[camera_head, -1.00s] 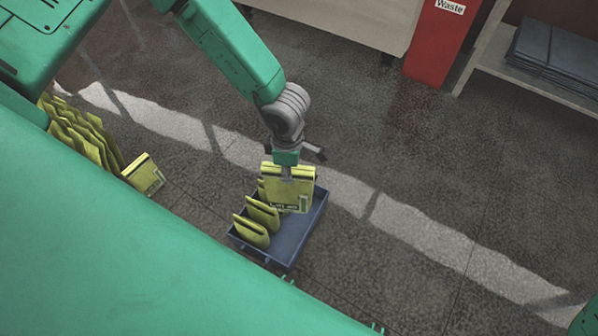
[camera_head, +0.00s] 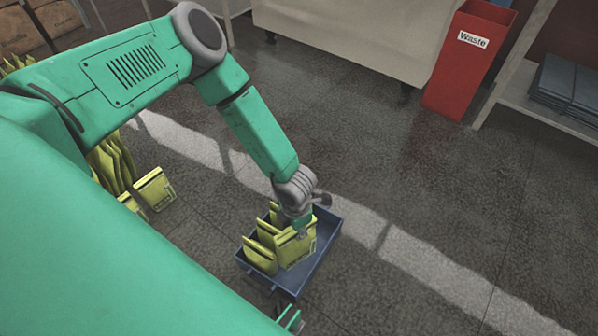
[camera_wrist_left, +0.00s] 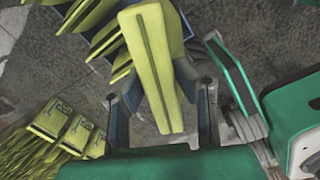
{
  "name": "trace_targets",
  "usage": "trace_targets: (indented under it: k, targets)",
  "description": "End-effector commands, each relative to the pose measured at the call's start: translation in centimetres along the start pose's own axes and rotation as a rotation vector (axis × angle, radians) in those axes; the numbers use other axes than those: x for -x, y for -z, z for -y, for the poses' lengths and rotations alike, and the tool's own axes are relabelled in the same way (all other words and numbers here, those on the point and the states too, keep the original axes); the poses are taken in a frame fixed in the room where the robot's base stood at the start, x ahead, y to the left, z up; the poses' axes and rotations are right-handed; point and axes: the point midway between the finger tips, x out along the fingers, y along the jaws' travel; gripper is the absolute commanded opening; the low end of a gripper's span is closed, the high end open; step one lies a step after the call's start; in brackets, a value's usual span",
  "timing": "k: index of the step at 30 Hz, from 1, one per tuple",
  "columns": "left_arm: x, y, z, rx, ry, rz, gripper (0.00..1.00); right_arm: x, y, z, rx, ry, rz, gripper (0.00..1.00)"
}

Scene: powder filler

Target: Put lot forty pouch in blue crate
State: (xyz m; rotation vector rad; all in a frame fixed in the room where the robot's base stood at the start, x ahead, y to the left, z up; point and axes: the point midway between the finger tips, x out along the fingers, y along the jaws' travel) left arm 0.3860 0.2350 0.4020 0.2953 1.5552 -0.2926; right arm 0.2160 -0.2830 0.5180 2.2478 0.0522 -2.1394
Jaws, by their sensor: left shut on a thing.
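My left gripper (camera_head: 302,228) is shut on a yellow pouch (camera_head: 294,252), gripped at its top edge. The held pouch hangs upright in the blue crate (camera_head: 322,246) on the floor; I cannot tell whether it touches the crate's bottom. Several other yellow pouches (camera_head: 259,256) stand tilted along the crate's left side. In the left wrist view the held pouch (camera_wrist_left: 152,60) sits between the fingers of my left gripper (camera_wrist_left: 162,105), with the crate's pouches (camera_wrist_left: 98,28) at upper left. Any lot number is too small to read.
More yellow pouches (camera_head: 118,162) stand in a row on the floor at left, with one leaning pouch (camera_head: 154,188) at the row's end. A red waste bin (camera_head: 467,70) and a shelf with dark flat items (camera_head: 566,88) stand at the back right. Floor right of the crate is clear.

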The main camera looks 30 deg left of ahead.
Motion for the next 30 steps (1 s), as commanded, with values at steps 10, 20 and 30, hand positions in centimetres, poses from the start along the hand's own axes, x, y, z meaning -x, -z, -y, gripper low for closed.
trace_targets:
  k: [10, 20, 30]
  targets:
    - [-10.0, -0.1, 0.3, -0.001, -0.004, -0.002, 0.0, -4.4, -0.2, 0.1, 0.001, 0.001, 0.0, 0.4]
    - [-16.1, -0.1, 0.1, -0.001, -0.003, 0.0, 0.0, -7.1, -0.4, 0.1, 0.001, 0.0, 0.0, 0.4]
    - [-19.8, -0.1, 0.1, -0.001, -0.002, 0.0, 0.0, -9.0, -0.5, 0.1, 0.001, 0.0, 0.0, 0.4]
